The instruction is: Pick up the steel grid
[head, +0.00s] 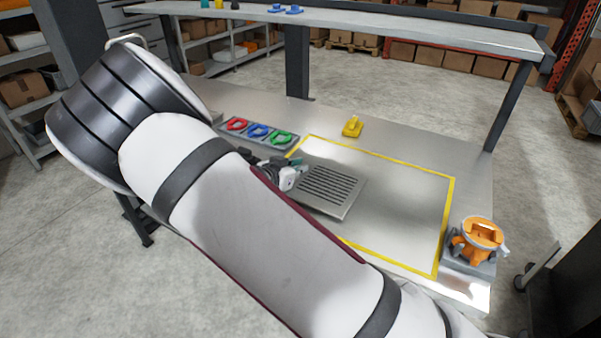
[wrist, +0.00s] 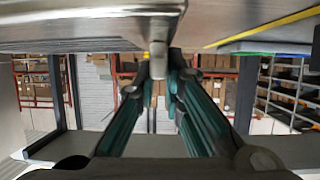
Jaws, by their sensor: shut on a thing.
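The steel grid (head: 327,190) is a flat grey slotted plate inside the yellow outline on the bench, in the head view. My gripper (head: 291,178) is at its left end, partly hidden behind my arm. In the wrist view, the grid (wrist: 80,32) fills the upper left as a metal edge. There my gripper (wrist: 158,72) has its two fingers closed on a small tab of the grid (wrist: 157,58). I cannot tell whether the grid touches the bench or is slightly raised.
A yellow block (head: 352,127) stands behind the outline. An orange and white device (head: 480,240) stands at the right edge. A raised shelf (head: 360,23) spans the back. The outlined area right of the grid is clear.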

